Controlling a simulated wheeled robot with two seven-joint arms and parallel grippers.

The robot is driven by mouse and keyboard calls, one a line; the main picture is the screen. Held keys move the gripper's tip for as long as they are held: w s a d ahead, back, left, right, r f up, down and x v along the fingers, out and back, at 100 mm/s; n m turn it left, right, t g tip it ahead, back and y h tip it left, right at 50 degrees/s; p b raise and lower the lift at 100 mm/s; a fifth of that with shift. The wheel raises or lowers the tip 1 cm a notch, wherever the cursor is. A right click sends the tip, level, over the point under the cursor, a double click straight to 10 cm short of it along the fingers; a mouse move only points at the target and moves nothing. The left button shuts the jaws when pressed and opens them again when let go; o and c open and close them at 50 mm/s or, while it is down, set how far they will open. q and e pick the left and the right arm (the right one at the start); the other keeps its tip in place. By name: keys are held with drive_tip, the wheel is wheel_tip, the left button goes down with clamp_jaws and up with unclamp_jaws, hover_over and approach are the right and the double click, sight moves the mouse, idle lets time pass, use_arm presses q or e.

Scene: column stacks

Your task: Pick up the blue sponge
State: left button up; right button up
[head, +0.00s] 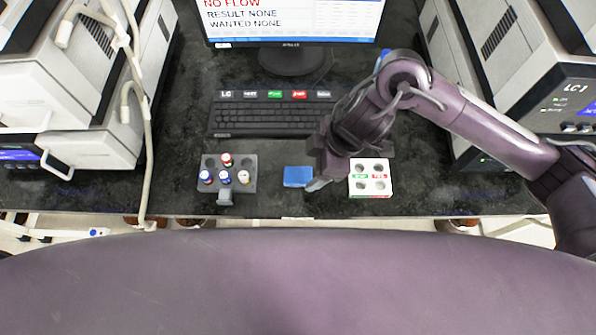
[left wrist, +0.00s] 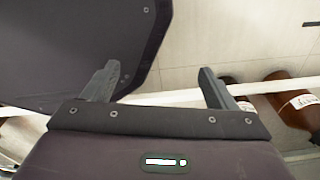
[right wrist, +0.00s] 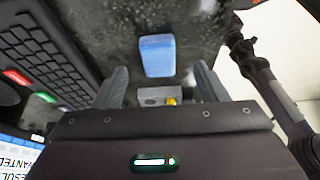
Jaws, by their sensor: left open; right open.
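The blue sponge (head: 298,176) lies flat on the dark bench top, between the vial rack and the white block. It also shows in the right wrist view (right wrist: 157,56), ahead of the fingertips and roughly between their lines. My right gripper (head: 318,184) is just right of the sponge in the head view, partly hidden by its own wrist. In the right wrist view its two fingers (right wrist: 160,80) are apart with nothing held. My left gripper (left wrist: 158,80) shows only in the left wrist view, open and empty, over the floor and away from the sponge.
A grey rack (head: 235,180) with several capped vials stands left of the sponge. A white block with holes (head: 370,177) stands to the right. Behind are a keyboard (head: 270,118) and monitor (head: 291,44). Bulky instruments flank the bench. Brown bottles (left wrist: 292,100) stand low near the left gripper.

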sight(305, 174)
drive_tip(key=x, duration=0.4)
drive_tip(key=shift+w+d+f, duration=0.1)
drive_tip(key=shift+d, duration=0.1)
drive_tip(key=shift+a+f, duration=0.1)
drive_tip(key=shift+f, duration=0.05)
drive_tip(key=c, duration=0.6)
use_arm(q)
drive_tip(key=shift+w+f, duration=0.1)
drive_tip(key=shift+w, duration=0.4)
use_arm(e)
drive_tip(key=c, duration=0.4)
